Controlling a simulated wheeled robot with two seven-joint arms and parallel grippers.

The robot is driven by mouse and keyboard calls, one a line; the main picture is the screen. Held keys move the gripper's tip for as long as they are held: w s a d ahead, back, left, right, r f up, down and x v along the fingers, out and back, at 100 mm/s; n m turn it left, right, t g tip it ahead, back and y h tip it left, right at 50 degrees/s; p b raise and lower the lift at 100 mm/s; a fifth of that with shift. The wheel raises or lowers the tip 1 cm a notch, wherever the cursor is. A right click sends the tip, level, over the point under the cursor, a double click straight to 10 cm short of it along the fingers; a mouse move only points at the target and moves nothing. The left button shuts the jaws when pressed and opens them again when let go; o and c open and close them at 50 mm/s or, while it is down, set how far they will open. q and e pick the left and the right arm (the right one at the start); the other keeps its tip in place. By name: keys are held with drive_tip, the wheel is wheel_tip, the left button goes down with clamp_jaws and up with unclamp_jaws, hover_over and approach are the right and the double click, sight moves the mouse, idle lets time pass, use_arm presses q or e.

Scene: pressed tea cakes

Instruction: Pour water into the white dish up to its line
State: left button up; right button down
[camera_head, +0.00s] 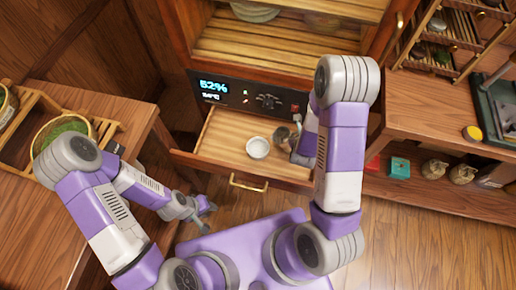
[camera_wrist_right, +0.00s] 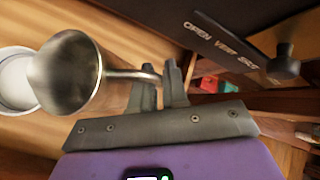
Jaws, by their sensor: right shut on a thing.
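The white dish (camera_head: 258,147) sits in the open wooden drawer (camera_head: 222,147) below the cabinet. It shows partly at the left edge of the right wrist view (camera_wrist_right: 14,80). I cannot make out water in the jug or dish, nor the dish's line. My left gripper (camera_head: 207,212) is open and empty, left of and in front of the drawer.
A control panel (camera_head: 240,93) with a lit display and a knob is right above the drawer. The drawer's brass handle (camera_head: 248,186) faces me. A side table (camera_head: 60,190) with a basket of green leaves (camera_head: 62,128) stands left. A shelf (camera_head: 440,110) stands right.

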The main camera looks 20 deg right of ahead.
drive_tip(key=shift+s+d+f+b, duration=0.15)
drive_tip(key=shift+d+f+b, duration=0.2)
drive_tip(key=shift+b, duration=0.25)
drive_tip(key=shift+d+f+m+y+b, duration=0.1)
drive_tip(key=shift+d+m+y+b, duration=0.25)
drive_tip(key=shift+b, duration=0.6)
drive_tip(key=shift+s+f, duration=0.1)
drive_tip(key=shift+s, duration=0.05)
drive_tip(key=shift+f+y, duration=0.1)
drive_tip(key=shift+y, duration=0.15)
drive_tip(key=shift+s+d+b, duration=0.15)
drive_tip(key=shift+d+b, duration=0.15)
drive_tip(key=shift+b, duration=0.25)
drive_tip(key=shift+s+d+f+m+y+b, duration=0.2)
drive_tip(key=shift+d+f+m+y+b, duration=0.25)
drive_tip(key=shift+b, duration=1.25)
drive_tip(key=shift+a, duration=0.1)
drive_tip(key=shift+s+f+t+y, duration=0.1)
drive_tip(key=shift+f+t+y, duration=0.2)
drive_tip(key=shift+y, duration=0.05)
drive_tip(key=shift+d, duration=0.4)
